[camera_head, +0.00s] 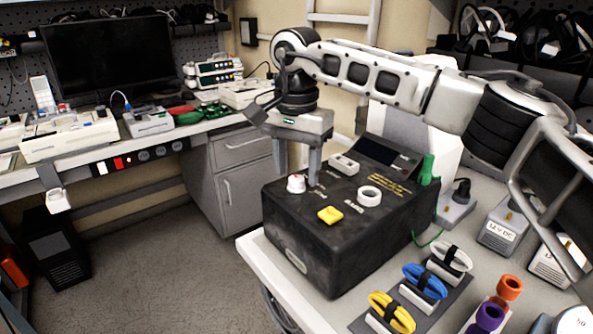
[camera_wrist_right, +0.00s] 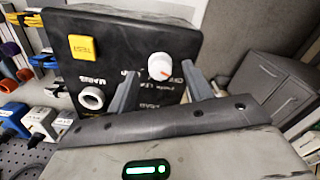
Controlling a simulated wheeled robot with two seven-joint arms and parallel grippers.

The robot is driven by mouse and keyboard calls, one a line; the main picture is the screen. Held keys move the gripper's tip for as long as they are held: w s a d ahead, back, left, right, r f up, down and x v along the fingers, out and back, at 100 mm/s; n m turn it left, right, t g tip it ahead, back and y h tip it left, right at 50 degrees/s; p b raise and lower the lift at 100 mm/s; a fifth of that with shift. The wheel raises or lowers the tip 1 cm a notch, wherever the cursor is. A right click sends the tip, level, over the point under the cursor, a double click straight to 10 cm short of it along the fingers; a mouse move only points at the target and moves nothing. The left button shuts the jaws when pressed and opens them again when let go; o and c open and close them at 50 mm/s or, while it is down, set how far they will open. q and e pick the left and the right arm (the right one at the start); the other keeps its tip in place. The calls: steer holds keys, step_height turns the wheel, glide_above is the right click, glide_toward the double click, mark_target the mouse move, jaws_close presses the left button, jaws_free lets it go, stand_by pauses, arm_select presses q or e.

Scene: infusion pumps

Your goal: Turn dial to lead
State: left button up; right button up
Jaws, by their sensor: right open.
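The dial (camera_head: 296,184) is a small white knob on the top face of a black box (camera_head: 340,245). In the right wrist view the dial (camera_wrist_right: 161,66) has a red mark, and small white lettering surrounds it, too blurred to read. My right gripper (camera_head: 297,178) is open and points down at the dial. In the right wrist view its two fingers (camera_wrist_right: 160,88) stand apart, one on either side of the dial, with no clear contact. My left gripper is not in view.
The box also carries a yellow button (camera_head: 330,215), a white ring socket (camera_head: 369,196) and a green plug (camera_head: 428,170). Coiled cables (camera_head: 391,311) lie on the table (camera_head: 262,262) in front, near purple and orange caps. A bench with a monitor (camera_head: 108,57) stands at the left.

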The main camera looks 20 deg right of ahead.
steer(key=shift+f, duration=0.75)
steer(key=c, duration=1)
